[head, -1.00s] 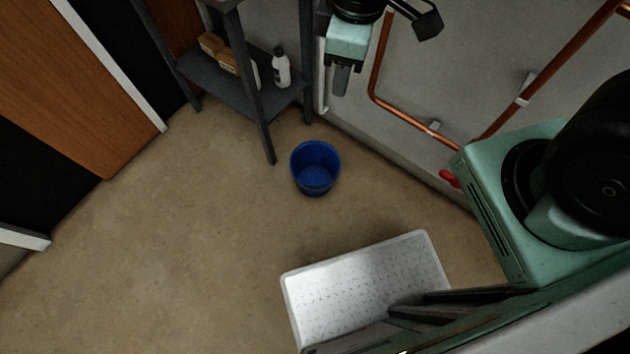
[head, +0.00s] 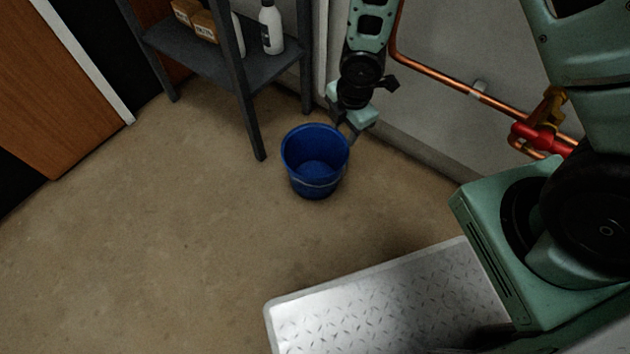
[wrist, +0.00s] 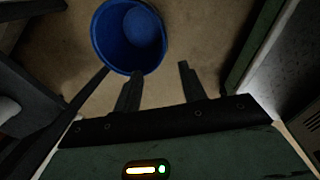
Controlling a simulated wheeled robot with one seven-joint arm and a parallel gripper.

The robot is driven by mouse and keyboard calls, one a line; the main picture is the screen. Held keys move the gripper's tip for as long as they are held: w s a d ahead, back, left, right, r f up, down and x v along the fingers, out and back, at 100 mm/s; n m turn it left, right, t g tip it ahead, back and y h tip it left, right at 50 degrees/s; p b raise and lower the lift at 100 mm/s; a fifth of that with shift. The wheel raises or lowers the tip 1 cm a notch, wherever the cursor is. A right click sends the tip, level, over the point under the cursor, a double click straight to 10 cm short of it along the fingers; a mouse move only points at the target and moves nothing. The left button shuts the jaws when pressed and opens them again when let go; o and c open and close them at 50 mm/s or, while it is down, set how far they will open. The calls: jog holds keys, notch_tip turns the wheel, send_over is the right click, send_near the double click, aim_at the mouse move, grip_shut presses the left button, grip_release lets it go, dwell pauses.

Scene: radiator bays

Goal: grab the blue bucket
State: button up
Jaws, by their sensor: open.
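The blue bucket (head: 314,172) stands upright on the floor near the middle of the head view, with a thin handle lying against its front. In the wrist view the bucket (wrist: 128,36) is at the top, left of centre, and looks empty. My gripper (head: 348,128) is at the bucket's upper right in the head view. In the wrist view its two fingers (wrist: 158,82) are apart with only floor between them. The left fingertip overlaps the near rim of the bucket in the picture; I cannot tell whether it touches.
A dark shelf unit (head: 215,70) with boxes (head: 203,22) and a white bottle (head: 271,28) stands just left of the bucket. A copper pipe with a red valve (head: 541,133) runs along the right wall. The left floor is clear.

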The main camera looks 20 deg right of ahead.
jog(key=shift+n, duration=0.7)
jog(key=f+b, duration=0.3)
jog(key=f, duration=0.3)
jog(key=f+b, duration=0.3)
jog(key=f, duration=0.3)
jog(key=w+f+b, duration=0.1)
jog(key=f+b, duration=0.2)
jog(key=f, duration=0.3)
jog(key=shift+d+f+b, duration=0.1)
jog(key=shift+d+b, duration=0.15)
jog(key=shift+b, duration=0.1)
jog(key=f+b, duration=0.1)
jog(key=f, duration=0.1)
jog(key=f+b, duration=0.1)
jog(key=b, duration=0.1)
jog(key=f+b, duration=0.1)
jog(key=f, duration=0.1)
jog(key=shift+w+a+f+b, duration=0.15)
jog(key=shift+a+f+b, duration=0.15)
jog(key=shift+a+b, duration=0.1)
grip_shut()
